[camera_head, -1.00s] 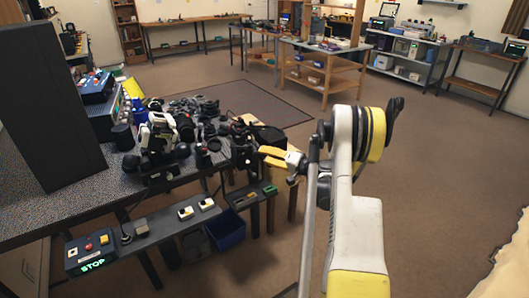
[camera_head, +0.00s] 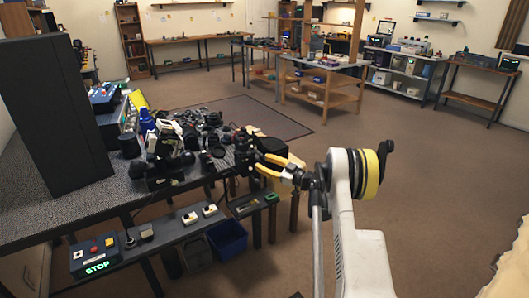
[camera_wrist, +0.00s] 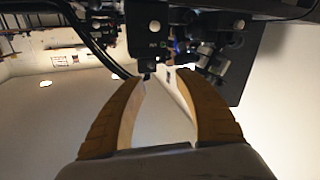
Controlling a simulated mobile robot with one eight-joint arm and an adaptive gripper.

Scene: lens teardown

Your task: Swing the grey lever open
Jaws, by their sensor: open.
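My gripper (camera_head: 262,164) has yellow fingers and is open at the right end of the cluttered bench, beside dark lens gear (camera_head: 243,150). In the wrist view its two fingers (camera_wrist: 163,74) stand apart, with a gap between them. A black device (camera_wrist: 152,30) with small pale markings is just beyond the fingertips. A small dark part (camera_wrist: 148,70) projects from it near the left fingertip; I cannot tell whether they touch. I cannot make out the grey lever for sure in either view.
The bench (camera_head: 40,205) carries several dark camera parts and a tall black panel (camera_head: 55,110). A lower shelf holds a control box reading STOP (camera_head: 95,257). A blue bin (camera_head: 228,238) is below. The floor to the right is open.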

